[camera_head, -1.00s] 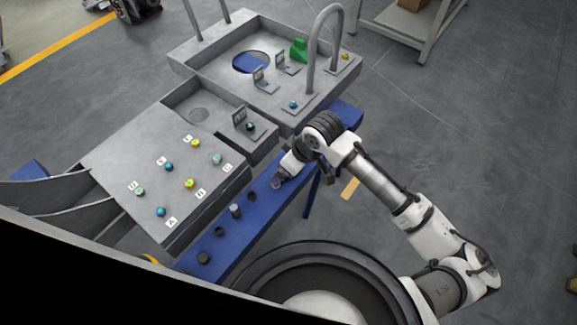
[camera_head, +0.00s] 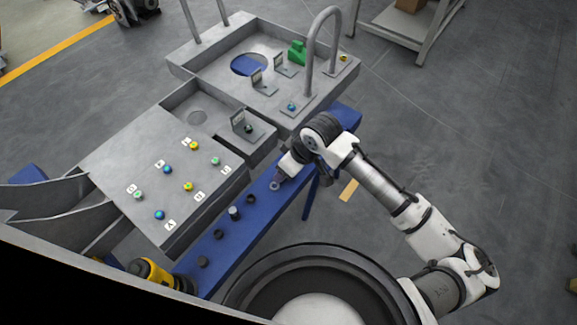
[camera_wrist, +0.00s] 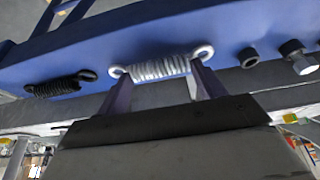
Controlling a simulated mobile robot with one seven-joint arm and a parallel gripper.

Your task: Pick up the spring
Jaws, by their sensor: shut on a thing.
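A light grey coil spring (camera_wrist: 160,67) with a loop at each end shows in the wrist view against the blue beam (camera_wrist: 210,20). My gripper (camera_wrist: 162,82) is shut on it, with one finger near each end of the coil. In the head view my gripper (camera_head: 279,182) is low over the blue beam, and a small part of the spring (camera_head: 275,186) shows at its tip. I cannot tell whether the spring touches the beam. A second, black spring (camera_wrist: 60,86) lies to the left in the wrist view.
A dark nut (camera_wrist: 249,57) and a metal bolt (camera_wrist: 300,60) are right of the spring. In the head view several small parts line the beam, including a grey cylinder (camera_head: 234,213). A grey button panel (camera_head: 130,160) stands left. A yellow-and-black object (camera_head: 150,272) is at lower left.

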